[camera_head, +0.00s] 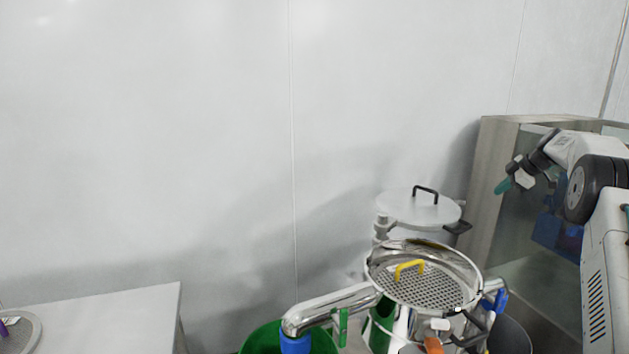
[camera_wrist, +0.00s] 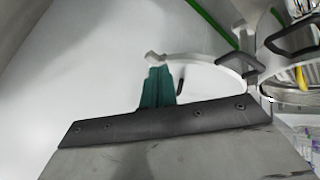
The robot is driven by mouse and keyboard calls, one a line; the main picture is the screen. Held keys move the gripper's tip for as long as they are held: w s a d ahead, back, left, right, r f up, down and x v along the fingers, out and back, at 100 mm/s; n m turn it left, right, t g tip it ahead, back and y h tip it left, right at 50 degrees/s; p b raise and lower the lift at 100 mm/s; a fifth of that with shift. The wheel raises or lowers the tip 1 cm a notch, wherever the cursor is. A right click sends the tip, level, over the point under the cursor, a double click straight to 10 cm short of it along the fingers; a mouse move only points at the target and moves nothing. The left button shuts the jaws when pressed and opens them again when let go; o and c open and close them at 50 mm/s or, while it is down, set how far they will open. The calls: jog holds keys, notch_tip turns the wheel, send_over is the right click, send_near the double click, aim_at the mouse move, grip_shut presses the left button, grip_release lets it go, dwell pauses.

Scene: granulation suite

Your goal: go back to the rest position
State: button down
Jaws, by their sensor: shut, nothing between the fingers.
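My gripper (camera_head: 502,187) shows at the right of the head view, at the end of my white and black arm. Its teal fingertips are together with nothing between them. It is in the air, in front of the metal-framed cabinet and to the right of the lidded vessel. In the wrist view the teal fingers (camera_wrist: 157,88) stand close together at the middle, above the dark wrist plate. They look clear of the pale curved rim behind them.
A white lid with a black handle (camera_head: 421,207) tops a vessel. In front is a round perforated screen (camera_head: 425,287) with a yellow handle. A steel pipe (camera_head: 335,307) runs to its left. A metal-framed cabinet (camera_head: 492,190) stands right. A white table (camera_head: 110,318) is at lower left.

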jog(key=s+a+f+m+g, duration=0.3)
jog(key=s+a+f+m, duration=0.1)
jog(key=s+f+m, duration=0.2)
jog(key=s+a+r+m+g+h, duration=0.15)
jog(key=s+a+r+m, duration=0.3)
jog(key=s+a, duration=0.6)
jog(key=s+a+r+m+g+y, duration=0.1)
jog(key=s+a+r+m+g, duration=0.3)
jog(key=s+a, duration=0.65)
jog(key=s+a+t+h, duration=0.1)
jog(key=s+a, duration=0.4)
jog(key=s, duration=0.5)
jog(key=s+a+r+n+t+h, duration=0.1)
jog(key=s+a, duration=0.4)
jog(key=s, duration=0.6)
jog(key=s+a+t+h, duration=0.1)
jog(key=s+a, duration=0.4)
jog(key=s, duration=0.5)
jog(key=shift+s+a+r, duration=0.15)
jog(key=shift+a+r, duration=0.1)
jog(key=shift+r, duration=0.1)
